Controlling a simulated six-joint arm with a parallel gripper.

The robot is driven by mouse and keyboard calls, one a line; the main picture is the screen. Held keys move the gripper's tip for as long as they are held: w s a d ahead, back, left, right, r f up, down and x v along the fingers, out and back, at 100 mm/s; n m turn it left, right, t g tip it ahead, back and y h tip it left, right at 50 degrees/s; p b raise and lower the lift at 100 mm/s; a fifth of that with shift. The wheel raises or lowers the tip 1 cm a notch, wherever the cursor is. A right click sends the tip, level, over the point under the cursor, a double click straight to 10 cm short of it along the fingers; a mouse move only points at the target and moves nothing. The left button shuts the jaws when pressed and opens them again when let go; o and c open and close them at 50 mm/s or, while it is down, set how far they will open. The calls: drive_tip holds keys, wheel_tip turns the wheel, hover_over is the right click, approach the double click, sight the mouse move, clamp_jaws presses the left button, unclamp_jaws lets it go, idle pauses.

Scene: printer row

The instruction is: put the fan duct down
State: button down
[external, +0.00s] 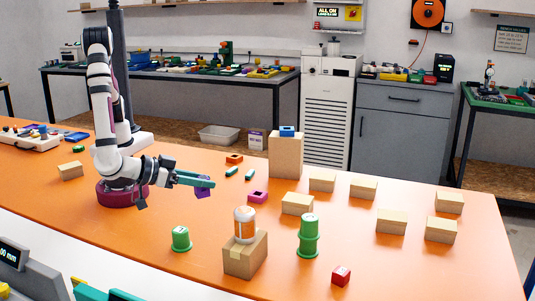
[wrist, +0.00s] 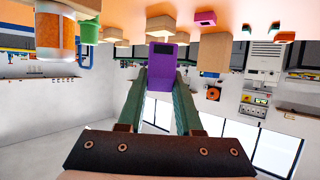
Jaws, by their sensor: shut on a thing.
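The fan duct is a small purple piece (external: 203,183) with a dark opening, which shows in the wrist view (wrist: 161,78). My gripper (external: 195,178) is shut on it, and its two green fingers (wrist: 160,92) press on the duct's sides. The gripper reaches out level to the right of my base and holds the duct above the orange table (external: 120,212), clear of the surface. The wrist view is upside down, with the table along its top edge.
A magenta piece (external: 257,197) and an orange piece (external: 234,158) lie on the table nearby. A white and orange bottle (external: 245,225) stands on a cardboard box (external: 245,259). Green spools (external: 308,236), a tall box (external: 286,157) and several wooden blocks stand right. Bare table lies below the gripper.

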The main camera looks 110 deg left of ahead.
drive_tip(key=s+d+f+n+g+y, duration=0.1)
drive_tip(key=s+d+n+g+y, duration=0.15)
drive_tip(key=s, duration=1.05)
drive_tip(key=shift+n+g, duration=0.55)
drive_tip(key=shift+g, duration=0.1)
drive_tip(key=x, duration=0.4)
drive_tip(key=d+f+x, duration=0.1)
drive_tip(key=x, duration=0.3)
drive_tip(key=w+f+x, duration=0.1)
drive_tip(key=x, duration=0.4)
drive_tip(key=shift+f, duration=0.2)
drive_tip(key=shift+h, duration=0.25)
wheel_tip(320, 180, down, 4)
drive_tip(key=shift+f, duration=0.1)
drive_tip(key=shift+f, duration=0.1)
drive_tip(key=c, duration=0.6)
unclamp_jaws()
